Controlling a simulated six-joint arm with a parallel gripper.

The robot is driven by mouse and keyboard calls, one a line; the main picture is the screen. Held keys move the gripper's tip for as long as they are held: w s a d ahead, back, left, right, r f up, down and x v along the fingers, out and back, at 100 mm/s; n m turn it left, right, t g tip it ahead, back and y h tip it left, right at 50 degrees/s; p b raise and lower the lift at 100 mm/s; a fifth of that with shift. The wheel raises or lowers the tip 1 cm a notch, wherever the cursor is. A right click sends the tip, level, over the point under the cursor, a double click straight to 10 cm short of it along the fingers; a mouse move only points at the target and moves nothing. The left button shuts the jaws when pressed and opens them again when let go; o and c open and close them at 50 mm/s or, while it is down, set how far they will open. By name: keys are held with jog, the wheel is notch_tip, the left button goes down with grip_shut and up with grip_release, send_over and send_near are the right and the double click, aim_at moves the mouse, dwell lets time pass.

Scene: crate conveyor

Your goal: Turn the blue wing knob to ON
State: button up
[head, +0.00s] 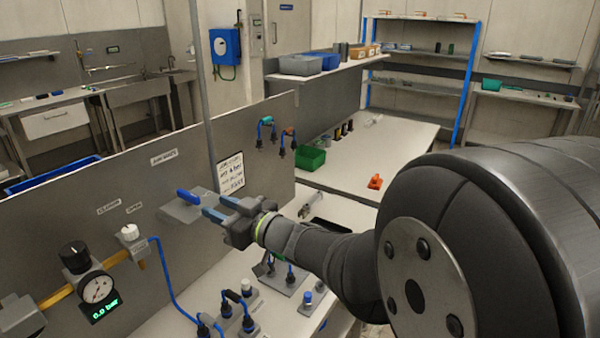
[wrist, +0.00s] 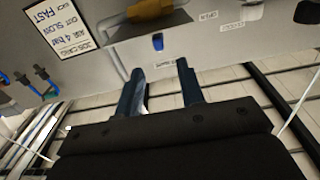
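The blue wing knob (head: 188,196) sits on a grey block on the upright panel, with its wing lying slanted in the head view. A blue part that looks like the same knob (wrist: 157,41) shows beyond the fingertips in the wrist view. My gripper (head: 213,206) has two blue fingers, held apart and pointing towards the knob from its right. In the wrist view my gripper (wrist: 160,66) has empty space between the fingers. The knob appears clear of both fingers, though the exact distance is hard to tell. I cannot read any ON mark.
Left of the knob are a white knob (head: 130,232) with a blue hose and a pressure gauge (head: 97,289) showing 0.0 bar. A job card (head: 231,173) hangs behind my gripper. Fittings with blue hoses (head: 237,297) stand on the bench below. A green bin (head: 311,158) is farther back.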

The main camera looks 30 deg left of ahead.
aim_at(187, 192)
jog(key=a, duration=1.1)
grip_shut()
